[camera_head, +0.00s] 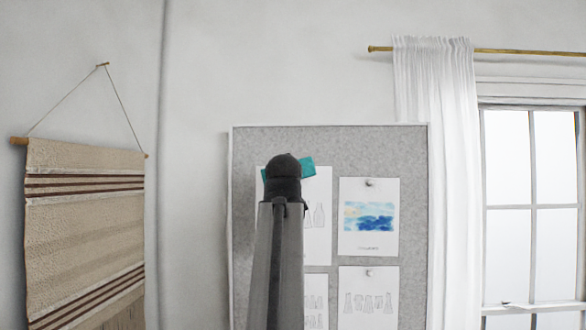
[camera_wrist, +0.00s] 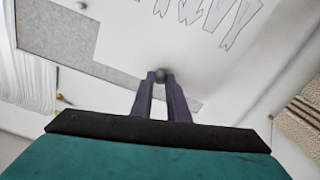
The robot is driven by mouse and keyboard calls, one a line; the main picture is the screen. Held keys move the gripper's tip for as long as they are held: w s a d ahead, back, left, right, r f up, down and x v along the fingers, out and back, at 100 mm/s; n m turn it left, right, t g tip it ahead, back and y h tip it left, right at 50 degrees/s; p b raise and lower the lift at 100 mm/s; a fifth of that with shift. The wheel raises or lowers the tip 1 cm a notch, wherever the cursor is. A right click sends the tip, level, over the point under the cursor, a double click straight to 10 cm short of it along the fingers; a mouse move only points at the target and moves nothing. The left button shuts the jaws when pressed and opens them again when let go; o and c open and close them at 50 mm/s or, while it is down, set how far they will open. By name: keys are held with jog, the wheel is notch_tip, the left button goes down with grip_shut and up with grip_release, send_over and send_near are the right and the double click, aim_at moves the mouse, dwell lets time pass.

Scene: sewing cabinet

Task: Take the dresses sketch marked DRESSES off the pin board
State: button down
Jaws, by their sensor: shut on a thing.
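A sketch sheet (camera_head: 319,225) with pale garment outlines hangs at the upper left of the grey pin board (camera_head: 335,150); my arm covers its left part in the head view. In the wrist view, a white sheet with outlined garments (camera_wrist: 222,18) fills the upper middle. I cannot read a DRESSES mark on it. My gripper (camera_wrist: 160,80) is shut on a small round grey pin (camera_wrist: 160,74) at that sheet's edge. In the head view, the fingers are hidden behind my arm.
A watercolour sheet (camera_head: 369,232) hangs right of the sketch. A garment sketch (camera_head: 370,305) hangs lower right, another (camera_head: 315,305) lower left. A white curtain (camera_head: 440,150) and window (camera_head: 530,200) are at the right. A striped wall hanging (camera_head: 85,220) is at the left.

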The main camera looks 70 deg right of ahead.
jog(key=p+v, duration=0.6)
jog(key=p, duration=0.1)
jog(key=shift+a, duration=0.4)
jog(key=shift+s+f, duration=0.1)
dwell(0.4)
